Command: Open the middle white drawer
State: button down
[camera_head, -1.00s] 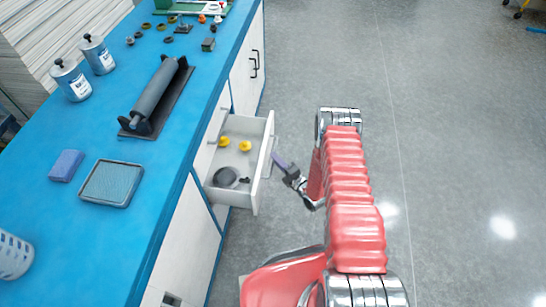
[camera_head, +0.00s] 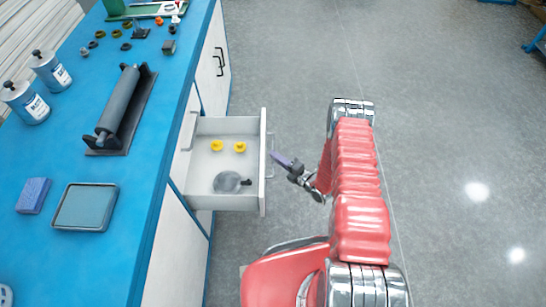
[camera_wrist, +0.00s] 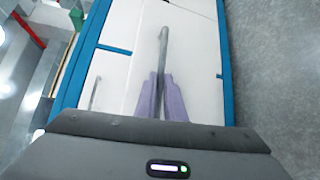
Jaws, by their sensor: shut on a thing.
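The white drawer (camera_head: 262,190) stands well out from the white cabinet under the blue worktop in the head view. Two small yellow things (camera_head: 228,146) and a round grey thing with a dark end (camera_head: 228,182) lie inside it. Its metal bar handle (camera_head: 271,150) is on the outer face. It also shows in the wrist view as an upright bar (camera_wrist: 163,45) running down between the purple fingers. My gripper (camera_head: 277,158) is at the outer face, shut on this handle. The wrist view shows the fingers (camera_wrist: 160,88) on either side of the bar.
The blue worktop (camera_head: 135,185) holds a black-framed roller (camera_head: 120,100), two metal cans (camera_head: 25,102), a shallow tray (camera_head: 86,206) and a purple block (camera_head: 33,195). Another cabinet door with dark handles (camera_head: 219,62) is farther back. Grey floor (camera_head: 430,120) to the right is clear.

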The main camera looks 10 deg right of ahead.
jog(key=shift+w+d+f, duration=0.1)
jog(key=shift+w+d, duration=0.1)
jog(key=shift+d, duration=0.05)
jog(key=c, duration=1.8)
grip_release()
jog(key=shift+a, duration=0.1)
jog(key=shift+c, duration=0.2)
jog(key=v, duration=1.3)
jog(key=shift+s, duration=0.4)
